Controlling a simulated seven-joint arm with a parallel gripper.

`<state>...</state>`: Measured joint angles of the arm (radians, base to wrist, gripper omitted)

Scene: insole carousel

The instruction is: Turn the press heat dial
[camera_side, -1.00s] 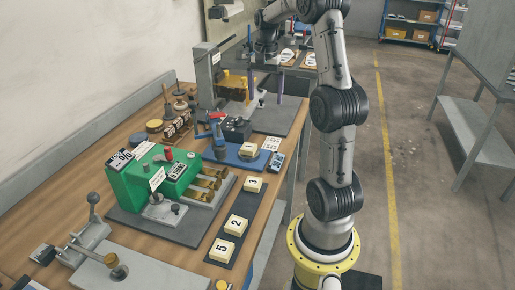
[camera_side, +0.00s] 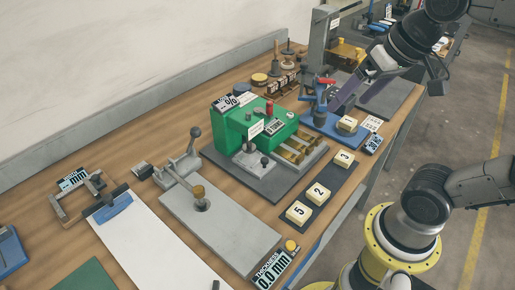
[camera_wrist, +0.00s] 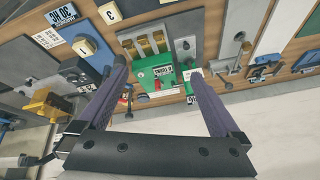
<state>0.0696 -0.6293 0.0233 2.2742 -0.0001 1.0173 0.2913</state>
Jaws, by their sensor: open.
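My gripper (camera_side: 358,97) is open and empty, its purple fingers pointing down near the blue fixture (camera_side: 322,122) on the bench. In the wrist view the two fingertips (camera_wrist: 158,75) are spread wide, with the green machine (camera_wrist: 155,82) showing beyond and between them. In the side view the green machine (camera_side: 233,122) has a red-topped knob (camera_side: 269,108), a small display and brass bars at its front. A tall grey press-like stand (camera_side: 321,38) with a gold block (camera_side: 347,53) is behind my gripper. I cannot tell which knob is the heat dial.
Numbered tiles lie on a dark strip (camera_side: 328,187) along the bench's front edge. A grey plate (camera_side: 225,228) with a lever clamp lies left of the green machine. Wooden-handled tools (camera_side: 283,85) stand at the back.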

